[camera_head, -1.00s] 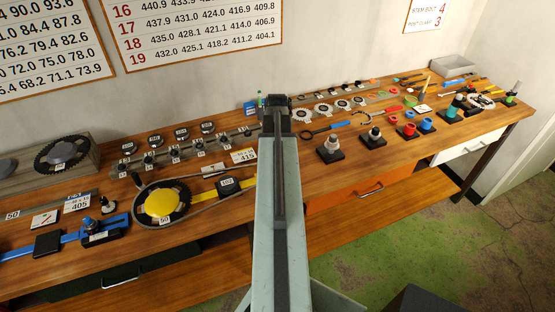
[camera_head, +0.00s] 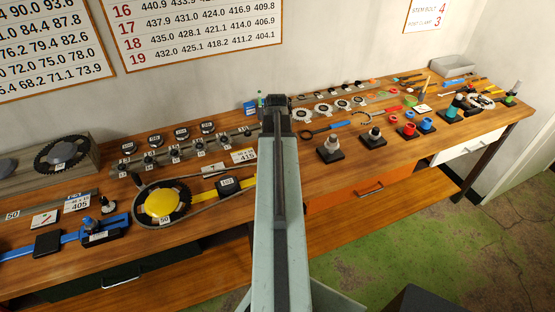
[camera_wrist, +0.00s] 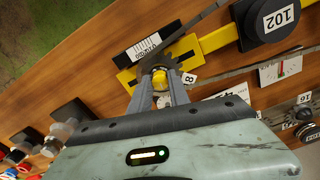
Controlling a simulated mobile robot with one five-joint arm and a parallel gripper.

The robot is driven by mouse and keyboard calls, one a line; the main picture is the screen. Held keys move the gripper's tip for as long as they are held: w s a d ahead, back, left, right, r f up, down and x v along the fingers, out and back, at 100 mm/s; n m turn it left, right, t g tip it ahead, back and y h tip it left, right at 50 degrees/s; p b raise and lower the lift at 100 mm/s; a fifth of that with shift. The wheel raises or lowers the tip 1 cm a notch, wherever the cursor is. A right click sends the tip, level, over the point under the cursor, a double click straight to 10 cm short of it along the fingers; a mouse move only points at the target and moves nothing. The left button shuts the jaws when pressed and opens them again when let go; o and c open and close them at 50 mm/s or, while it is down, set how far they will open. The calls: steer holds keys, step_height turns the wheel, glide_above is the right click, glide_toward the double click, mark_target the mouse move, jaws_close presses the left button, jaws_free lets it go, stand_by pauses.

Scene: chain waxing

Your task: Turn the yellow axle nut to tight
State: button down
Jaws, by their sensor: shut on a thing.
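The yellow axle nut (camera_wrist: 160,81) shows in the wrist view, in front of a small dark toothed cog (camera_wrist: 148,63) on a yellow mount (camera_wrist: 127,80). My gripper (camera_wrist: 161,86) has a finger on each side of the nut and is shut on it. The fingers hide part of the nut's sides, and I cannot make out any tight mark on it. In the head view my own arm hides the nut and the gripper.
A yellow bar (camera_wrist: 216,40) with a black block marked 102 (camera_wrist: 270,18) lies beside the cog. A chain (camera_wrist: 215,84) runs from the cog. A large yellow-centred chainring (camera_head: 160,204) is left of my arm. Small tools and stands crowd the wooden bench.

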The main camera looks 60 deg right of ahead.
steer(key=shift+m, duration=0.6)
steer(key=c, duration=1.2)
jaws_free()
steer(key=shift+d, duration=0.1)
steer(key=shift+c, duration=0.2)
step_height(320, 180, up, 8)
steer(key=p, duration=0.8)
steer(key=shift+f, duration=0.1)
